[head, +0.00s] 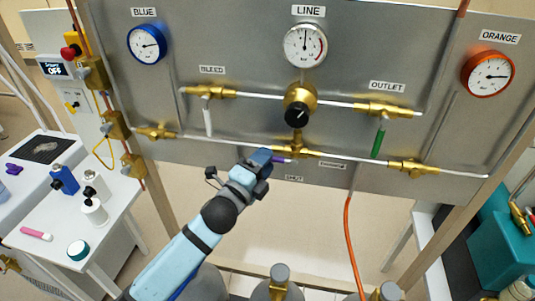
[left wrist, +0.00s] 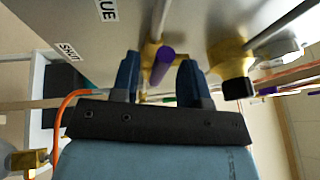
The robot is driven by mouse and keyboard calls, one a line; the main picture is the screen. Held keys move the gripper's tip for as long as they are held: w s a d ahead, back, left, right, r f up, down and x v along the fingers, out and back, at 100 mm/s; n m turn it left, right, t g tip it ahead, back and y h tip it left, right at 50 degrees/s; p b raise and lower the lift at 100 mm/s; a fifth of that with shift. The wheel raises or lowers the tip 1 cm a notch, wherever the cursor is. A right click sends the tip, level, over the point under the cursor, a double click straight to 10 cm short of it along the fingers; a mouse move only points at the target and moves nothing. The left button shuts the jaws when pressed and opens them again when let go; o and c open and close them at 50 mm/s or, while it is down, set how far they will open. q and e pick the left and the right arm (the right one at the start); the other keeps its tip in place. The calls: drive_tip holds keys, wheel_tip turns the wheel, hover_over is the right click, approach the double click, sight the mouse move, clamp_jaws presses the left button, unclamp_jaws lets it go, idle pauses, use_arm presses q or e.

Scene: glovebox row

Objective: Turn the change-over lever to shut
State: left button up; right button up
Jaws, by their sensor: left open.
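The change-over lever is the purple handle (head: 282,160) on a brass valve (head: 297,146) at the bottom middle of the grey panel. In the head view it points left, toward the hidden label spot, with its left end behind my gripper. My left gripper (head: 265,160) is at that end. In the left wrist view the purple lever (left wrist: 163,66) lies between the two open fingers (left wrist: 158,80), with gaps showing at both sides. The SHUT label (head: 294,178) is below the valve; it also shows in the left wrist view (left wrist: 68,50). My right gripper is out of view.
A black regulator knob (head: 297,115) sits just above the valve. A white bleed lever (head: 208,120) hangs to the left and a green outlet lever (head: 378,142) to the right. An orange hose (head: 350,240) hangs below. Gas cylinders (head: 280,278) stand underneath.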

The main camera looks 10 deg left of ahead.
use_arm(q)
drive_tip(key=shift+x, duration=0.8)
clamp_jaws()
drive_tip(key=shift+f, duration=0.15)
